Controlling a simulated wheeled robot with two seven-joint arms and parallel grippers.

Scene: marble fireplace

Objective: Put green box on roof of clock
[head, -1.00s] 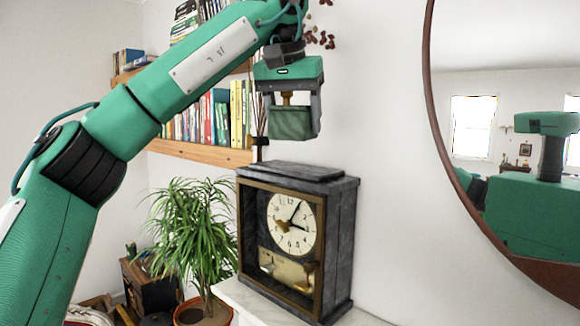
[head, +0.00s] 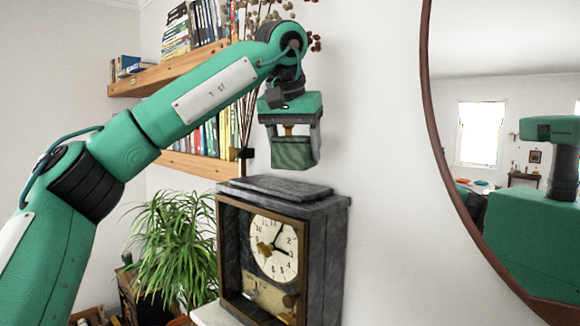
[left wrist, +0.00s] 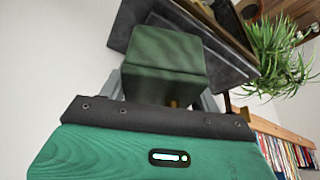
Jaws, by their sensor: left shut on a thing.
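The green box (head: 293,153) is held in my left gripper (head: 291,146), which points down and is shut on it. The clock (head: 272,250) is dark grey with a gold-framed face and stands upright on a pale mantel. Its flat stepped roof (head: 275,188) is just below the box, with a visible gap in the head view. In the left wrist view the green box (left wrist: 165,58) sits between the fingers and hides part of the dark clock roof (left wrist: 122,42) behind it. My right gripper is not in view.
A round wood-framed mirror (head: 432,150) hangs on the wall to the right. Wooden bookshelves (head: 190,165) with books and a leafy potted plant (head: 172,245) are on the left. The white mantel (head: 215,315) shows a little under the clock.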

